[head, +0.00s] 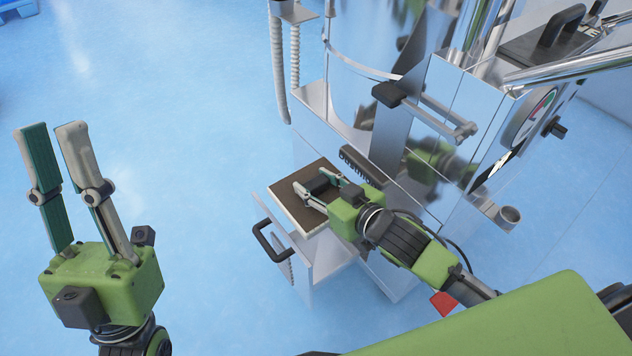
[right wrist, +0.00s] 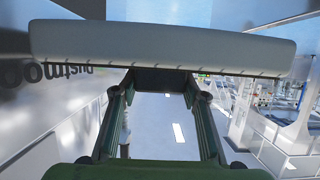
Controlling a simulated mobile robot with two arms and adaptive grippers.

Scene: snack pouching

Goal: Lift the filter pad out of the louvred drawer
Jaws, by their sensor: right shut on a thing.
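The filter pad (head: 287,203) is a flat brown square with a pale edge, level over the pulled-out louvred drawer (head: 328,255) in the head view. My right gripper (head: 312,190) is shut on the dark grip on top of the pad. In the right wrist view the dark grip (right wrist: 160,79) sits between the fingertips, and the long pale side of the pad (right wrist: 160,48) shows in full. The pad seems raised to or above the drawer rim; the exact gap is unclear. My left gripper (head: 57,128) is open and empty, away at the left.
The drawer's black handle (head: 268,241) sticks out on the left of the drawer. The shiny metal machine (head: 440,110) rises behind and right of the pad, with a dark slotted vent (head: 358,166) close by. The blue floor (head: 200,120) to the left is clear.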

